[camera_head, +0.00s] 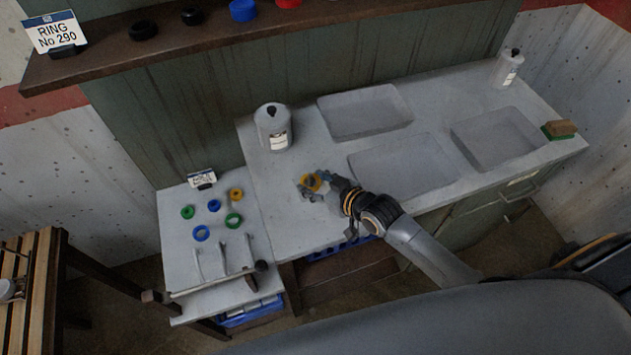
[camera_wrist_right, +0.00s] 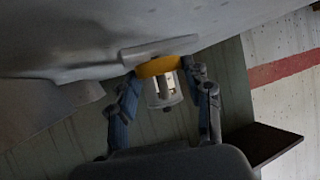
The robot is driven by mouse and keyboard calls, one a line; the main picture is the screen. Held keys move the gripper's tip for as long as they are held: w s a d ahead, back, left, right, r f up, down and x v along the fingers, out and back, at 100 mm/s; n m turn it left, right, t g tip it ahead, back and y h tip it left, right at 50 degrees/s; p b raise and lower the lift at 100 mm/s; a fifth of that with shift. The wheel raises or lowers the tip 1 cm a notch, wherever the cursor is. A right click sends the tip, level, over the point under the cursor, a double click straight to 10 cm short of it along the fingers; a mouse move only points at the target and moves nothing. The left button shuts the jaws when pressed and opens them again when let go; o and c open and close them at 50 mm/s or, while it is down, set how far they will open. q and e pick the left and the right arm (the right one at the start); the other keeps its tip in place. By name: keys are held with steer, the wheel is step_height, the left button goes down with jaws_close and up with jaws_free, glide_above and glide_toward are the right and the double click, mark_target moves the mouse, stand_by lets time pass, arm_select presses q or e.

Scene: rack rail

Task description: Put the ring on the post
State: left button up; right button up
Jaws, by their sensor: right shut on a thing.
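My right gripper (camera_head: 312,190) is shut on a yellow ring (camera_head: 311,181) over the left part of the white counter. In the right wrist view the yellow ring (camera_wrist_right: 158,67) sits between the two blue-grey fingers (camera_wrist_right: 165,95). Three pale thin posts (camera_head: 222,260) stand near the front of the small white table to the left, apart from the gripper. No ring shows clearly on them. Behind them lie a green ring (camera_head: 187,211), a blue ring (camera_head: 213,205), another yellow ring (camera_head: 236,194), and other green and blue rings. My left gripper does not show.
A white canister (camera_head: 273,131) stands on the counter behind the gripper. Recessed basins (camera_head: 365,111) lie behind and right of it. A small sign (camera_head: 202,179) stands behind the rings. A shelf (camera_head: 110,58) above holds more rings and a sign reading "RING No 290" (camera_head: 52,34).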

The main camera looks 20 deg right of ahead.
steer(key=shift+f, duration=0.3)
steer(key=o, duration=0.9)
steer(key=shift+r, duration=0.1)
steer(key=shift+p+v, duration=0.7)
steer(key=shift+v, duration=0.1)
steer(key=shift+p+v, duration=3.55)
steer(key=shift+v, duration=1.1)
